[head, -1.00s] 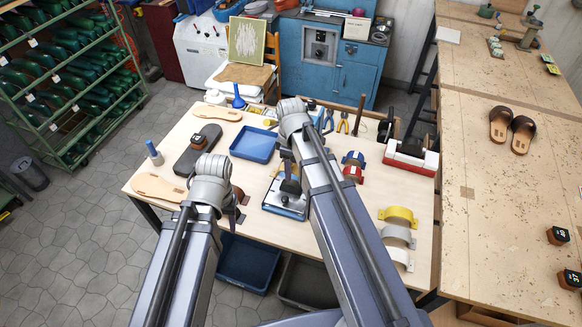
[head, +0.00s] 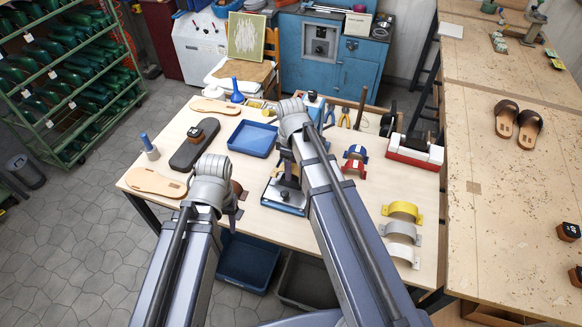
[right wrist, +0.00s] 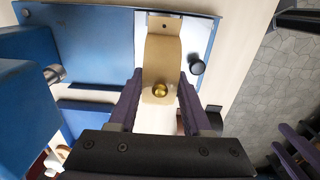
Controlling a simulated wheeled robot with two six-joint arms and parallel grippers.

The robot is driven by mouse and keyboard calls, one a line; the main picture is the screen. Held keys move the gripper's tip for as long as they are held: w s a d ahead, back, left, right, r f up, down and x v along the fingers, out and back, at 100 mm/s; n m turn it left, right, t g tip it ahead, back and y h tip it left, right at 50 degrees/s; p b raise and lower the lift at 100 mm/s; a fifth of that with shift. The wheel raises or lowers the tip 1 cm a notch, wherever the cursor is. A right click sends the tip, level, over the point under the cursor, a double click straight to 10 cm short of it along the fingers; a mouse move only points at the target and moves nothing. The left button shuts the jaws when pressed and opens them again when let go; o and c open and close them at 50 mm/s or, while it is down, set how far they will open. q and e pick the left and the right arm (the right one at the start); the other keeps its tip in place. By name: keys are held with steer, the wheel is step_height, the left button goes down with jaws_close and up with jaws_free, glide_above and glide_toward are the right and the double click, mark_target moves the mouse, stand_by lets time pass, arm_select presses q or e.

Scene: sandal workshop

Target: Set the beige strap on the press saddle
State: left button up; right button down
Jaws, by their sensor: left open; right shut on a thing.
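The beige strap (right wrist: 159,60) is in the right wrist view, an arched band with a hole at its far end and a brass-coloured stud at its near end. My right gripper (right wrist: 155,84) is shut on it, one finger on each side. The strap is over the press (right wrist: 203,28), which has a pale plate, blue parts and a black knob. I cannot tell whether it touches the saddle, which it hides. In the head view the press (head: 284,197) is largely behind my right gripper (head: 287,172). My left gripper (head: 236,204) is open, left of the press.
A blue tray (head: 252,139) and a dark sole (head: 190,148) lie to the left. Yellow (head: 402,208) and whitish (head: 401,232) straps stand at the right. Blue and red straps (head: 354,167) stand behind them, beside a red-and-white box (head: 414,153).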

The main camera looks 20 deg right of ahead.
arm_select(q)
steer(key=shift+f+b, duration=1.35)
steer(key=shift+f, duration=0.4)
arm_select(e)
steer(key=shift+f, duration=1.7)
arm_select(q)
steer(key=shift+f+b, duration=0.3)
arm_select(e)
steer(key=shift+f, duration=0.3)
jaws_free()
arm_select(q)
steer(key=shift+r, duration=0.1)
arm_select(e)
step_height(320, 180, up, 3)
steer(key=p, duration=0.3)
steer(key=shift+s, duration=0.1)
step_height(320, 180, up, 4)
steer(key=p, duration=0.4)
steer(key=shift+r, duration=0.1)
arm_select(q)
step_height(320, 180, up, 7)
